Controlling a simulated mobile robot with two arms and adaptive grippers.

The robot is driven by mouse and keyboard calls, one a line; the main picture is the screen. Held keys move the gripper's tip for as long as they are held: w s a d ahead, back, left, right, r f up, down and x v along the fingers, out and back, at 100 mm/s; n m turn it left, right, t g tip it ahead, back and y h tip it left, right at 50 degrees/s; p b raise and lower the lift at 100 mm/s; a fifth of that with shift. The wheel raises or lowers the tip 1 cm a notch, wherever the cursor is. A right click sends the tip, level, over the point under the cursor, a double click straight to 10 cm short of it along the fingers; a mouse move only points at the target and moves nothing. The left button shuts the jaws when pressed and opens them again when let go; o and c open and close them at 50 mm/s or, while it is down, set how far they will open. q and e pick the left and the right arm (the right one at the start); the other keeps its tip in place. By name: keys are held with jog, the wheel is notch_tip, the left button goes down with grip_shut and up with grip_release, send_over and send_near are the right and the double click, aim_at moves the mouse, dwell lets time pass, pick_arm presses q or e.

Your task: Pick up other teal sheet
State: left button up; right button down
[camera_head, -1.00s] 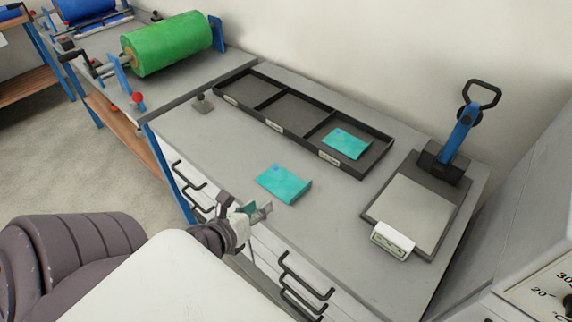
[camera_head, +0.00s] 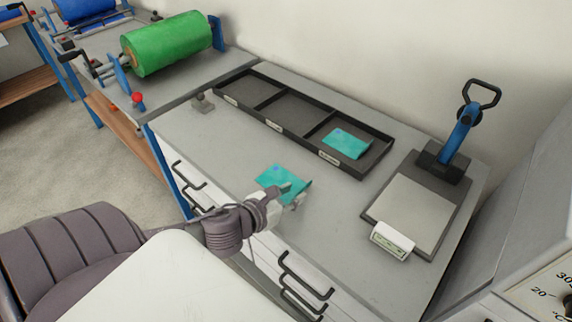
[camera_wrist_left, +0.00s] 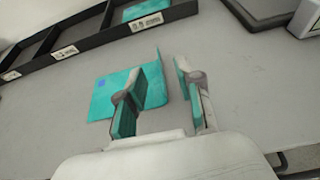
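One teal sheet (camera_head: 268,177) with a small blue mark lies on the grey bench near its front edge. It also shows in the left wrist view (camera_wrist_left: 105,98), with its right edge turned up. My left gripper (camera_head: 291,195) is open at this sheet's right end. In the wrist view, the left finger covers part of the sheet, the right finger is beyond the edge, and the upturned edge shows between them. I cannot tell whether either finger touches it. Another teal sheet (camera_head: 346,143) lies in the tray's right compartment. My right gripper is not in view.
A black tray (camera_head: 312,125) with three labelled compartments stands behind the sheet. A press or sealer with a blue lever (camera_head: 460,133) and a flat grey plate (camera_head: 414,214) is at the right. A green roll (camera_head: 172,43) is at the back left. The bench between is clear.

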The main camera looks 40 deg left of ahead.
aim_at(283, 180)
pick_arm(q)
jog(key=x, duration=0.5)
jog(key=shift+a+f, duration=0.15)
jog(key=shift+f, duration=0.15)
grip_shut()
